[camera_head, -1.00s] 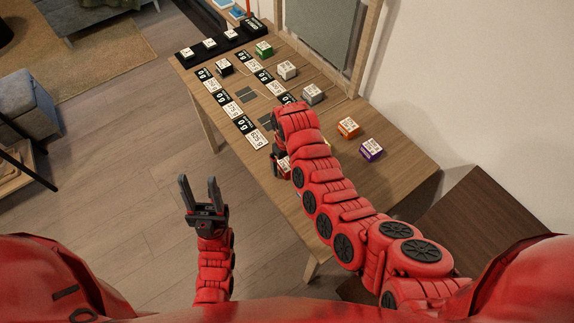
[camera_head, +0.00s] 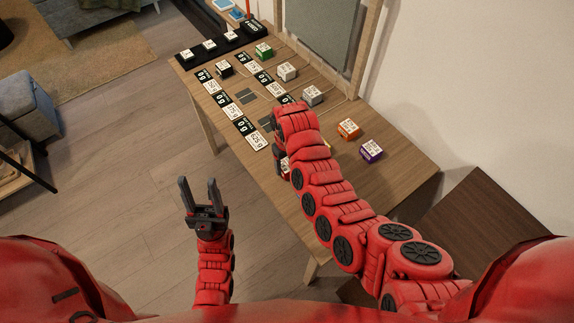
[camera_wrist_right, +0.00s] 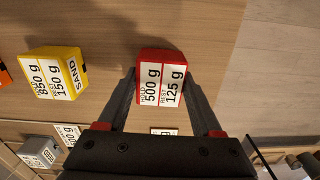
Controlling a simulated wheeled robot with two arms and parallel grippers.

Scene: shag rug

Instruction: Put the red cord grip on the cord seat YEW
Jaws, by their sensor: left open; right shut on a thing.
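The red cord grip (camera_wrist_right: 162,72) is a red block with a white label reading 500 g and 125 g. My right gripper (camera_wrist_right: 161,88) is shut on it, one finger along each side, in the right wrist view. In the head view my right gripper (camera_head: 281,161) is at the table's near left edge, and my arm mostly hides the block. My left gripper (camera_head: 201,194) is open and empty over the floor, left of the table. I cannot read the name YEW on any seat; small labels in the head view are too blurred.
The wooden table (camera_head: 408,158) holds black and white cards, with dark flat pads (camera_head: 246,96) among them. A yellow block (camera_wrist_right: 55,72) marked SAND sits beside the held block.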

